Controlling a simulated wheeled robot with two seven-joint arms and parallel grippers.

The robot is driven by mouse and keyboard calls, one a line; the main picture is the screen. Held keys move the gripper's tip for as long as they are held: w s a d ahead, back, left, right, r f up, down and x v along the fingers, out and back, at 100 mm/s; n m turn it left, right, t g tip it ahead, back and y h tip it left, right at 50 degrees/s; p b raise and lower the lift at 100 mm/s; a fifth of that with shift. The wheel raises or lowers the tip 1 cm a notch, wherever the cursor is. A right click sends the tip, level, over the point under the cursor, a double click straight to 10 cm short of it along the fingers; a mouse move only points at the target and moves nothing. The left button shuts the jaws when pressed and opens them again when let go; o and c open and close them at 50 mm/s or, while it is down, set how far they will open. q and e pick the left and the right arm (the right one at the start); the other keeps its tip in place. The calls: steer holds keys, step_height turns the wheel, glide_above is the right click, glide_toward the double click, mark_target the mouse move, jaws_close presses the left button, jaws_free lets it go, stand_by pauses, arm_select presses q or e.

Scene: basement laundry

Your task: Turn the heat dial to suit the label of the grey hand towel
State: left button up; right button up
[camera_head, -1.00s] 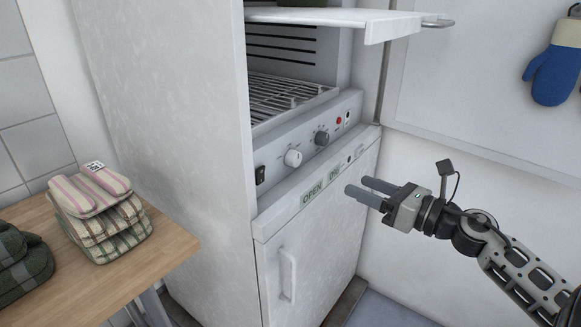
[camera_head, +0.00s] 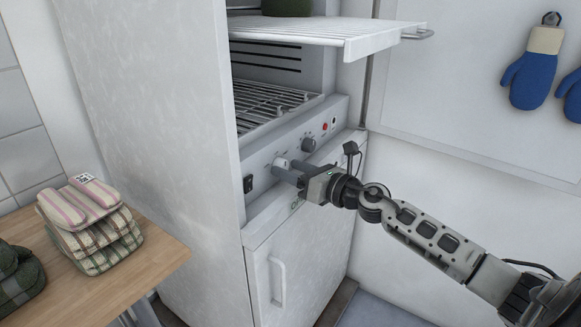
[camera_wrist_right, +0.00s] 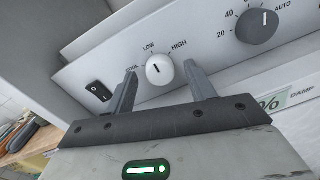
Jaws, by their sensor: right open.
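The white heat dial (camera_wrist_right: 159,70) sits on the machine's control panel, with COOL, LOW and HIGH printed around it in the right wrist view. My right gripper (camera_head: 283,169) is open in front of the panel. In the right wrist view its fingers (camera_wrist_right: 160,85) stand on both sides of the white dial, and I cannot tell if they touch it. In the head view the fingers partly cover this dial (camera_head: 280,163). My left gripper is out of view.
A dark dial (camera_head: 308,145) marked 20, 40 and AUTO is right of the white one. A black switch (camera_head: 248,184) is to its left. A white rack shelf (camera_head: 345,38) juts out above. Folded striped towels (camera_head: 95,230) lie on a wooden table (camera_head: 150,262).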

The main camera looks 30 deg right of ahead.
steer(key=shift+w+a, duration=0.15)
steer(key=shift+w, duration=0.15)
steer(key=c, duration=1)
